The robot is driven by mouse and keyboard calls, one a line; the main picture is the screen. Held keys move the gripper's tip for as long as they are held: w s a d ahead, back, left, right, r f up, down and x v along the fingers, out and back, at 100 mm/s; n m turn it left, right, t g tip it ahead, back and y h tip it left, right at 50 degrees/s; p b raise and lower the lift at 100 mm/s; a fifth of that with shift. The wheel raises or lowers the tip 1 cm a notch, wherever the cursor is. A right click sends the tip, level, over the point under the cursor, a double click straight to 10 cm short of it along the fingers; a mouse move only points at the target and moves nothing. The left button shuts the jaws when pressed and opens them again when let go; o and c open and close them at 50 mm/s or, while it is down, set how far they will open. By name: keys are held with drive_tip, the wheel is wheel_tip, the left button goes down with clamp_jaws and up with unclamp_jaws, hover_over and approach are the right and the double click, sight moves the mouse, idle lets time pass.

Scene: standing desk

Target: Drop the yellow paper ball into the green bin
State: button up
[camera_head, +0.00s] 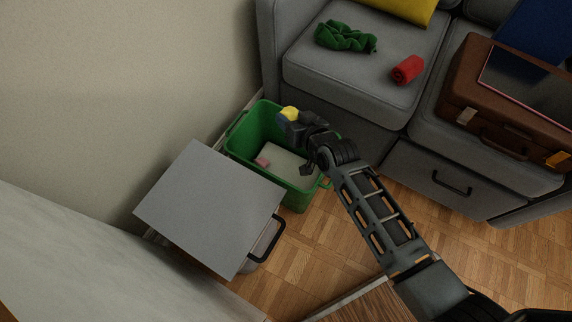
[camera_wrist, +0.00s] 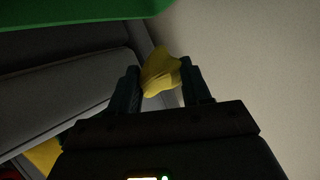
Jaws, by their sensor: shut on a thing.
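The yellow paper ball (camera_head: 289,114) is small and crumpled. My gripper (camera_head: 285,117) is shut on it, over the green bin's far part in the head view. In the wrist view, the yellow paper ball (camera_wrist: 161,71) sits between the two dark fingers of my gripper (camera_wrist: 160,82). The green bin (camera_head: 238,141) stands open on the floor beside the sofa, with a pale inside bottom and a small pink thing (camera_head: 263,162) in it. Its green edge (camera_wrist: 70,8) also shows at the top of the wrist view. My arm hides part of the bin's right side.
A grey-topped cabinet (camera_head: 210,205) with a dark handle stands close in front of the bin. A grey sofa (camera_head: 350,75) is behind, holding a green cloth (camera_head: 345,37), a red roll (camera_head: 407,69) and a brown suitcase (camera_head: 500,105). A bare wall (camera_head: 110,90) is at left.

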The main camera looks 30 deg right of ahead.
drive_tip(key=shift+f+b, duration=2.35)
drive_tip(key=shift+f, duration=0.4)
drive_tip(key=shift+r, duration=0.1)
drive_tip(key=o, duration=1.1)
drive_tip(key=shift+s, duration=0.15)
drive_tip(key=p+v, duration=0.3)
drive_tip(key=v, duration=0.4)
drive_tip(key=shift+s+r, duration=0.1)
drive_tip(key=shift+s, duration=0.2)
